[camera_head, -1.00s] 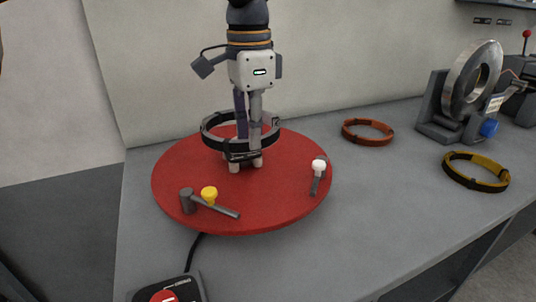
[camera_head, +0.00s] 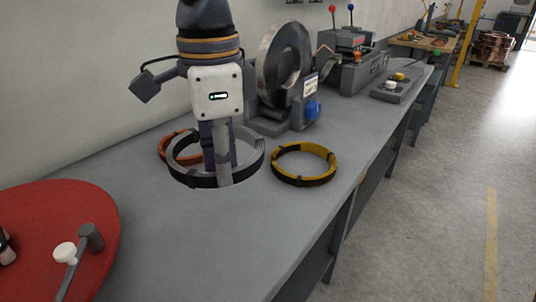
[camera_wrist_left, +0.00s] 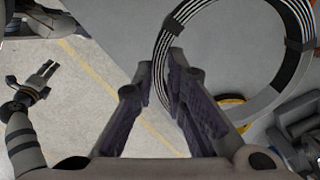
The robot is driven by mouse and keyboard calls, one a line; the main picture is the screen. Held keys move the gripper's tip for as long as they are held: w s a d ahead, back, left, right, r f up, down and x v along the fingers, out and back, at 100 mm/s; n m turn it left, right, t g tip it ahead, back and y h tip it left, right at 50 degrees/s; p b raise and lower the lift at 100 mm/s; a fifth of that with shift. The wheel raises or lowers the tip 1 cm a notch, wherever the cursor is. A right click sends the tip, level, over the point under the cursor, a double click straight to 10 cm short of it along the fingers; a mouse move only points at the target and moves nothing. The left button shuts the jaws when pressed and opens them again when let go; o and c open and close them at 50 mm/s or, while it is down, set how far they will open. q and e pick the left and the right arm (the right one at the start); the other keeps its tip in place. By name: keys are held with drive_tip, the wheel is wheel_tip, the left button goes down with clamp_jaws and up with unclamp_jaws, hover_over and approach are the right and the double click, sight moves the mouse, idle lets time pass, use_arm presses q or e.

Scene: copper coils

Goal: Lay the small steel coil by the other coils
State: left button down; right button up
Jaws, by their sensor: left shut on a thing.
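The small steel coil (camera_head: 258,158), a grey ring with black bands, is held by my left gripper (camera_head: 222,180). In the left wrist view the coil (camera_wrist_left: 171,38) runs between the fingers. It is low over the grey bench, with a dark shadow around it; I cannot tell whether it touches. The yellow coil (camera_head: 333,164) lies flat to its right. The orange coil (camera_head: 167,143) lies behind it, partly hidden by the coil and gripper. My right gripper (camera_wrist_left: 48,70) shows small in the left wrist view, apart from the coils; its opening is unclear.
A red round turntable (camera_head: 100,205) with clamp handles is at the left front. A large steel coil (camera_head: 284,62) stands upright in a grey stand behind the coils. The bench front (camera_head: 220,245) is clear. Its right edge drops to the floor.

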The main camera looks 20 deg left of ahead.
sight(238, 126)
use_arm(q)
drive_tip(key=w+a+f, duration=0.1)
drive_tip(key=w+f, duration=0.2)
drive_tip(key=w, duration=0.1)
drive_tip(key=w+a+f, duration=0.1)
drive_tip(key=w+f, duration=0.2)
drive_tip(key=w, duration=0.1)
drive_tip(key=w+a+f+b, duration=0.1)
drive_tip(key=w+f, duration=0.2)
drive_tip(key=w, duration=0.1)
drive_tip(key=shift+w+a+f, duration=0.2)
drive_tip(key=shift+w+f, duration=0.05)
drive_tip(key=shift+w+a+f, duration=0.1)
drive_tip(key=shift+w+f, duration=0.05)
drive_tip(key=shift+f, duration=0.7)
drive_tip(key=shift+w+f, duration=0.1)
drive_tip(key=shift+f, duration=0.7)
use_arm(e)
drive_tip(key=shift+s+f+g, duration=0.3)
drive_tip(key=shift+s+f, duration=0.3)
drive_tip(key=shift+s, duration=0.25)
use_arm(q)
drive_tip(key=shift+f, duration=0.2)
drive_tip(key=c, duration=1.6)
unclamp_jaws()
drive_tip(key=shift+c, duration=0.2)
